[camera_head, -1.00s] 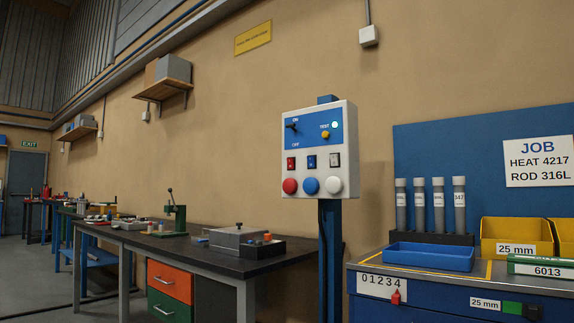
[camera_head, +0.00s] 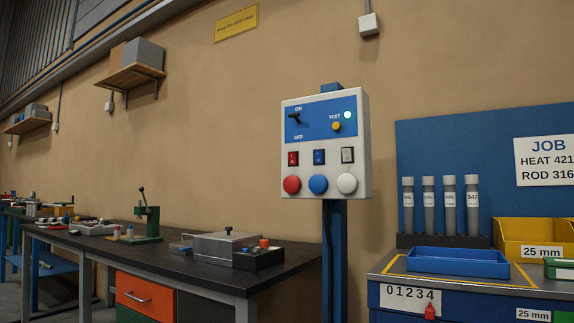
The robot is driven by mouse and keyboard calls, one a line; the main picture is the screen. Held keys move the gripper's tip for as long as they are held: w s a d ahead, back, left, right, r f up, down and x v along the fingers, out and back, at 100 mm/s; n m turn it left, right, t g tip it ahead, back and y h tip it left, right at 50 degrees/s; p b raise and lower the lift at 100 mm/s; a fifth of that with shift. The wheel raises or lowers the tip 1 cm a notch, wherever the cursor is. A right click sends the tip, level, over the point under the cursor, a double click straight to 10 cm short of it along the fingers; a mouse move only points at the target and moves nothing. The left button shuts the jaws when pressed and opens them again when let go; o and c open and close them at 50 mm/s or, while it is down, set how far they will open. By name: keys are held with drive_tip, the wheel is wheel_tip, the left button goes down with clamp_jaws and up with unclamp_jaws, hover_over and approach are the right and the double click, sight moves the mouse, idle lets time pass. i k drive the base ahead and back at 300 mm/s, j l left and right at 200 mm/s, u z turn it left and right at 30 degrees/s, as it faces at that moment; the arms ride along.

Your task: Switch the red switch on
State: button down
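A white control box (camera_head: 325,145) stands on a blue post near the middle of the head view. Its lower part has a row of three small rocker switches: a red switch (camera_head: 293,158) at left, a blue switch (camera_head: 319,157) in the middle and a white switch (camera_head: 347,155) at right. Below them are a red button (camera_head: 292,184), a blue button (camera_head: 318,184) and a white button (camera_head: 347,183). The position of the red switch is too small to tell. My gripper is not in view.
The box's blue panel has an ON/OFF lever (camera_head: 295,118), a yellow TEST knob (camera_head: 337,127) and a lit lamp (camera_head: 347,115). A dark workbench (camera_head: 100,255) stands at left. A blue cabinet (camera_head: 460,295) with a blue tray (camera_head: 457,262) stands at right. The blue post (camera_head: 335,260) stands between them.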

sight(292, 157)
drive_tip(key=i+j+z, duration=0.1)
drive_tip(key=j, duration=0.25)
drive_tip(key=i+j+z, duration=0.1)
drive_tip(key=i+j, duration=0.15)
drive_tip(key=j, duration=0.15)
drive_tip(key=i+j+z, duration=0.15)
drive_tip(key=j, duration=0.25)
drive_tip(key=i+j+z, duration=0.1)
drive_tip(key=j, duration=0.3)
